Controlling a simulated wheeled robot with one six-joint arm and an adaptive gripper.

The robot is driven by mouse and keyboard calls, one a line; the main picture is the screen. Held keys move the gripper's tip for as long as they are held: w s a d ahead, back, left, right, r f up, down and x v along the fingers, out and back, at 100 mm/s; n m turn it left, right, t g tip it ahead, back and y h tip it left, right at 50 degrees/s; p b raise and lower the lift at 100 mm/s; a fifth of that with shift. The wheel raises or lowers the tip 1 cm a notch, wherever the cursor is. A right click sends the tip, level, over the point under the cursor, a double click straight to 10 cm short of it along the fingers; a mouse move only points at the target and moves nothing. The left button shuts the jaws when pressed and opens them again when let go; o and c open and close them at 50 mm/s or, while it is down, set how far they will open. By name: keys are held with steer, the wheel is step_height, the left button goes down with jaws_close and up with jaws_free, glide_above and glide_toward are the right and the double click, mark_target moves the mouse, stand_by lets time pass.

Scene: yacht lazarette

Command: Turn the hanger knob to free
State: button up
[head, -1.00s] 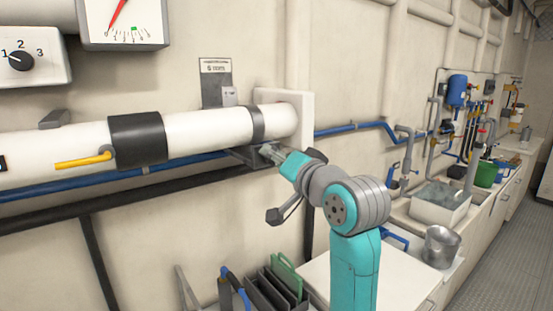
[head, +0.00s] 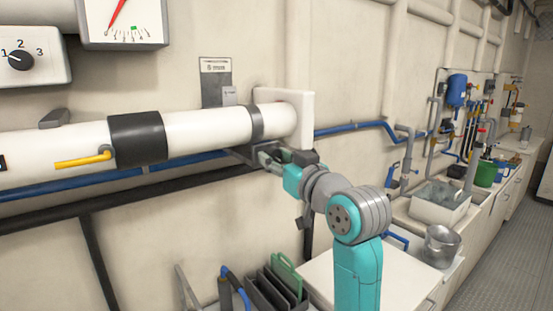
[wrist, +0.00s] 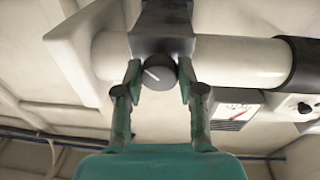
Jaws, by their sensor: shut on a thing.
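The hanger knob (wrist: 158,73) is a dark round knob with a white pointer line, under the dark hanger bracket (wrist: 163,25) in the wrist view. The line slants toward the picture's upper left. My gripper (wrist: 159,70) has one finger on each side of the knob and is shut on it. In the head view my gripper (head: 266,158) is at the underside of the bracket (head: 240,154) by the pipe's right end, and it hides the knob there. I cannot read any position marks around the knob.
The white pipe (head: 205,127) runs along the wall, with a yellow lever (head: 82,162) at its left. A blue pipe (head: 120,175) and a black rail (head: 150,190) run below. A white counter (head: 345,270) and a dark rack (head: 272,292) stand beneath my arm.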

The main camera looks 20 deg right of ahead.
steer(key=n+y, duration=0.1)
steer(key=n, duration=0.7)
steer(key=shift+d, duration=0.1)
steer(key=n+y, duration=0.1)
steer(key=n, duration=0.9)
steer(key=n+g, duration=0.1)
steer(key=n, duration=0.3)
steer(key=shift+w+d+y, duration=0.1)
steer(key=shift+y, duration=0.3)
steer(key=n+g, duration=0.1)
steer(key=n, duration=0.5)
steer(key=shift+r+n, duration=0.1)
steer(key=shift+n, duration=0.3)
steer(key=o, duration=1.1)
steer(key=v, duration=1.2)
